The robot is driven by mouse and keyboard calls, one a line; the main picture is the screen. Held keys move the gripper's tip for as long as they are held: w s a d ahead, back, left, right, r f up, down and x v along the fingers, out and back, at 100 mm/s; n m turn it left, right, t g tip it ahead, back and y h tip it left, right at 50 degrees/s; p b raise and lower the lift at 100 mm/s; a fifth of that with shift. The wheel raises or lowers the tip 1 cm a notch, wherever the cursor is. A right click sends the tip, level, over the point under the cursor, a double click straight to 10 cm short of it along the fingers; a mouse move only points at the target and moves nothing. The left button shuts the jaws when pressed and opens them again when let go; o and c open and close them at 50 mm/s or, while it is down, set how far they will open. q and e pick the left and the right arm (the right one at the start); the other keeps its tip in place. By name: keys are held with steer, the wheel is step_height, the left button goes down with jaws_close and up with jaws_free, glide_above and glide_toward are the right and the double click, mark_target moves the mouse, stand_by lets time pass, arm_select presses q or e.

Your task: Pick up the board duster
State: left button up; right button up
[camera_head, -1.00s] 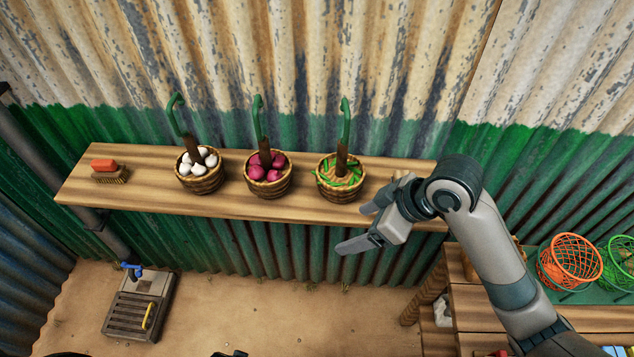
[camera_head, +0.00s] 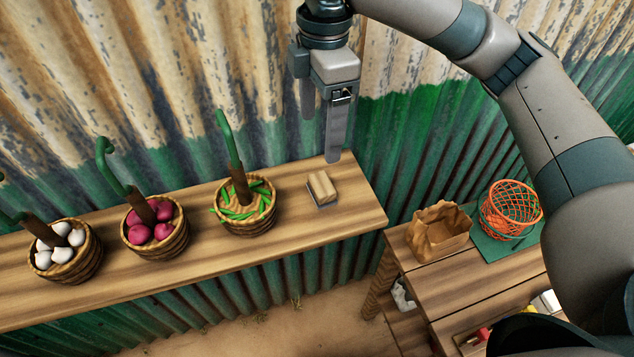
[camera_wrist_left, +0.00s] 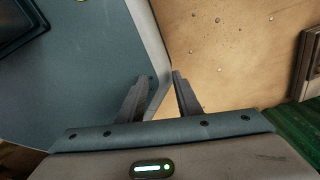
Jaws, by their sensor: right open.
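The board duster (camera_head: 322,188), a light wooden block on a grey base, lies near the right end of the wall shelf (camera_head: 358,206) in the head view. My right gripper (camera_head: 320,138) hangs above and just behind it, fingers pointing down. Its fingers are apart with nothing between them, and it does not touch the duster. My left gripper (camera_wrist_left: 161,76) shows only in the left wrist view.
Baskets of green pods (camera_head: 245,215), purple bulbs (camera_head: 160,245) and white bulbs (camera_head: 68,262), each with a green-handled upright, stand left of the duster. A corrugated wall (camera_head: 400,130) rises behind. A paper bag (camera_head: 440,232) and orange basket (camera_head: 510,210) stand on the lower table at right.

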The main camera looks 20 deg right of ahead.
arm_select(q)
steer(key=shift+s+a+f, duration=0.1)
steer(key=shift+s+f, duration=0.15)
steer(key=shift+f, duration=0.15)
arm_select(e)
steer(key=shift+w+d+r, duration=0.1)
steer(key=shift+d+r, duration=0.3)
steer(key=shift+r, duration=0.1)
steer(key=shift+f, duration=0.1)
arm_select(q)
step_height(320, 180, up, 2)
steer(key=shift+p, duration=0.95)
arm_select(e)
glide_toward(322, 183)
step_height(322, 183, down, 5)
steer(key=shift+f, duration=0.1)
steer(key=shift+a, duration=0.1)
